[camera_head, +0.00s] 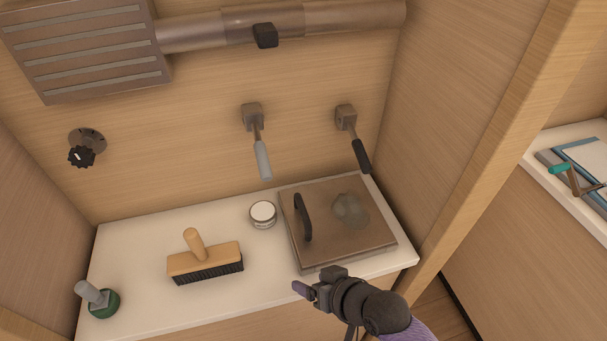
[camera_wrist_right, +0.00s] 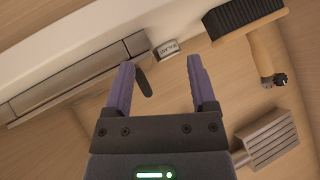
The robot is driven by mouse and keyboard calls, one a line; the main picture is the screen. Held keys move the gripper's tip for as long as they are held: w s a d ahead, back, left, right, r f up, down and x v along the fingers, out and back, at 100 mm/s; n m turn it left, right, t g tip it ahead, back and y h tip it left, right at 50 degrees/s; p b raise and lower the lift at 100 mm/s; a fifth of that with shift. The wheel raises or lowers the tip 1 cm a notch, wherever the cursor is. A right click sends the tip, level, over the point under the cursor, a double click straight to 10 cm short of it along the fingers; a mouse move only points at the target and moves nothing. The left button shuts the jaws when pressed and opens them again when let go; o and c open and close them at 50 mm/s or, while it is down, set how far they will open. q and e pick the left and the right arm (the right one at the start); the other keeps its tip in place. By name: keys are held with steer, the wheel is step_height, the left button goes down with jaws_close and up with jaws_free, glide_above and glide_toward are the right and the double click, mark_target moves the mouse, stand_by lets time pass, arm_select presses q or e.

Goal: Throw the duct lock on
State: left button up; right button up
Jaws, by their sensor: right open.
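A metal duct (camera_head: 262,22) runs along the top of the back wall, with a small black block (camera_head: 265,35) on its underside. Two levers hang from wall mounts below it: a grey-handled lever (camera_head: 262,160) and a black-handled lever (camera_head: 361,156), both pointing down. No label shows which part is the duct lock. My right gripper (camera_head: 306,288) is in front of the counter's front edge, apart from the levers. In the wrist view its purple fingers (camera_wrist_right: 161,64) are spread and empty; a dark handle (camera_wrist_right: 144,83) shows beyond them. My left gripper is out of view.
On the white counter (camera_head: 130,255) are a brush (camera_head: 205,262), a white-lidded tin (camera_head: 263,213), a green-based object (camera_head: 103,303) and a metal panel (camera_head: 335,240) with a black handle. A wall dial (camera_head: 82,156) and vent (camera_head: 85,55) are left. A wooden post (camera_head: 485,130) stands right.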

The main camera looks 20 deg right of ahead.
steer(key=w+a+r+m+t+y, duration=0.1)
steer(key=w+r+m+t+y, duration=0.2)
steer(key=w+r, duration=0.5)
steer(key=m+t, duration=0.2)
steer(key=t, duration=0.2)
glide_toward(264, 164)
steer(key=w+f, duration=0.1)
steer(key=w, duration=0.1)
steer(key=x, duration=0.9)
steer(key=shift+s+a, duration=0.1)
steer(key=shift+a, duration=0.15)
jaws_close()
